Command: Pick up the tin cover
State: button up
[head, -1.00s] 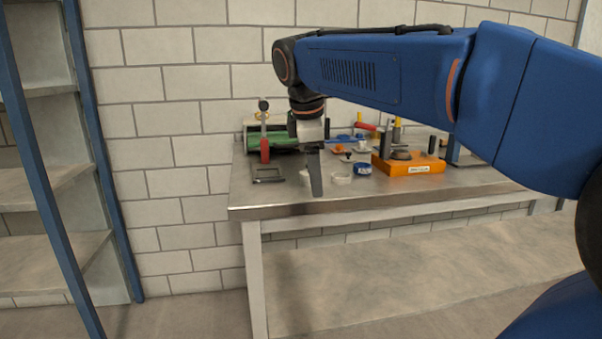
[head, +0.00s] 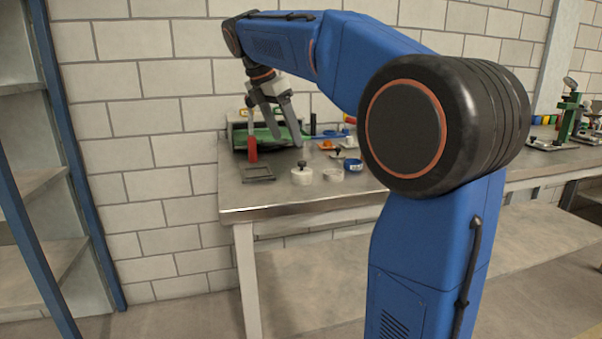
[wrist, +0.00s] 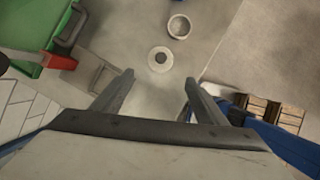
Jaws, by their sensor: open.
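The tin cover (head: 302,177) appears as a pale round piece with a dark knob on top, near the front left of the metal bench. In the wrist view the tin cover (wrist: 152,66) is a pale disc with a dark centre, just beyond the fingertips and between their lines. My gripper (head: 287,142) is open and empty, pointing down above the bench, behind and above the cover. Its two fingers also show in the wrist view (wrist: 160,78), apart from the cover. Whether the cover rests on a tin is unclear.
An open pale round tin (head: 333,175) stands just right of the cover, with a blue ring-shaped item (head: 353,165) beyond. A dark flat frame (head: 257,173) lies to the left. A green machine with a red handle (head: 252,150) stands behind. The bench front edge is clear.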

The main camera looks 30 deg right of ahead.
aim_at(302, 172)
jog(key=x, duration=1.2)
jog(key=shift+d+f, duration=0.15)
jog(key=shift+d, duration=0.05)
jog(key=c, duration=1.1)
